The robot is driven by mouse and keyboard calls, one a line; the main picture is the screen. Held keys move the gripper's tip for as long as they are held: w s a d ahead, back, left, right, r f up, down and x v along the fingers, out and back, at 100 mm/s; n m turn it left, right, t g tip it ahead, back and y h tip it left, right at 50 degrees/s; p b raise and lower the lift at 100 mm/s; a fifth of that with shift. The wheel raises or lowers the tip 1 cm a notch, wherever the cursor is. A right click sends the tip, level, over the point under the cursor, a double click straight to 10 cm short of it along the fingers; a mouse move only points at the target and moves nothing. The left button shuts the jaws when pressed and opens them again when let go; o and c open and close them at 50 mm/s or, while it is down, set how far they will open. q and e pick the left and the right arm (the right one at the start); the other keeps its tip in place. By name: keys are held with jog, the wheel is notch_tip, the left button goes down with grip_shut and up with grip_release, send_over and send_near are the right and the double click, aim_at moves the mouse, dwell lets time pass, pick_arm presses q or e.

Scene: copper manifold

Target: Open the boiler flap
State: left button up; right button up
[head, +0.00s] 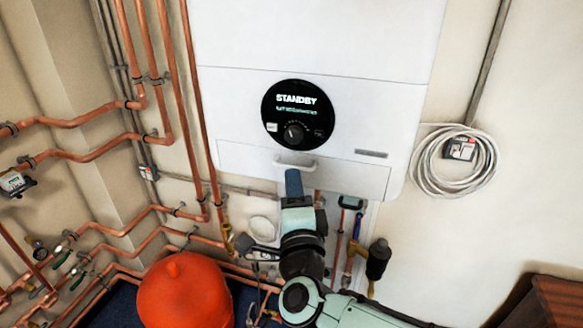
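The white boiler (400,40) hangs on the wall at the top centre, its round black display reading STANDBY. The boiler flap (345,178) is the lower front panel and looks shut, flush with the front. Its pale handle (295,164) is at the flap's upper edge. My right gripper (292,175) points up at the flap, its tip just below the handle in the picture. I cannot tell whether it touches the handle, and its finger gap does not show. My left gripper is not in view.
Copper pipes (95,150) run along the left wall and below the boiler. A red tank (185,292) stands at the bottom left. A coiled grey cable (455,165) hangs at the right. A brown wooden piece (560,300) is at the lower right corner.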

jog(key=shift+w+a+r+p, duration=0.1)
jog(key=shift+w+r+p, duration=0.15)
jog(key=shift+w, duration=0.95)
jog(key=shift+w+a+r+p, duration=0.1)
jog(key=shift+w+r+p, duration=0.1)
jog(key=shift+w, duration=0.95)
grip_shut()
